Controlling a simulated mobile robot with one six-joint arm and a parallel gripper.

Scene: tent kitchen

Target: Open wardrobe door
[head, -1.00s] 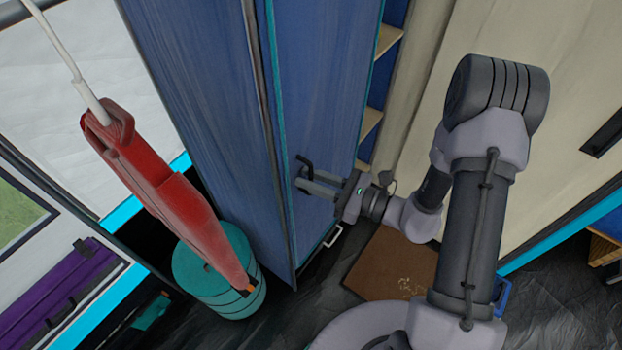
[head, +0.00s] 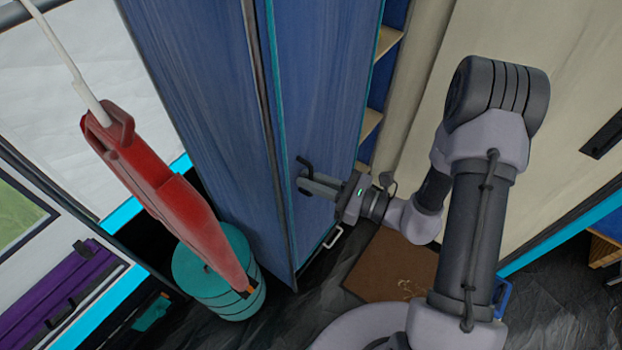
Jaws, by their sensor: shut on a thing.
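The wardrobe is tall and blue, with its side panel (head: 200,90) facing left. Its blue door (head: 325,75) has teal edges and faces my arm. A dark bar handle (head: 305,163) sits low on the door near its left edge. My gripper (head: 304,183) reaches in from the right and is shut on the handle, with its fingers close together. The fingers hide part of the handle.
Wooden shelves (head: 372,122) show past the door's right edge. A second, light metal handle (head: 333,237) is lower down. A brown mat (head: 392,265) lies on the dark floor. A red hanging object (head: 165,190) and a teal round container (head: 225,285) are at left.

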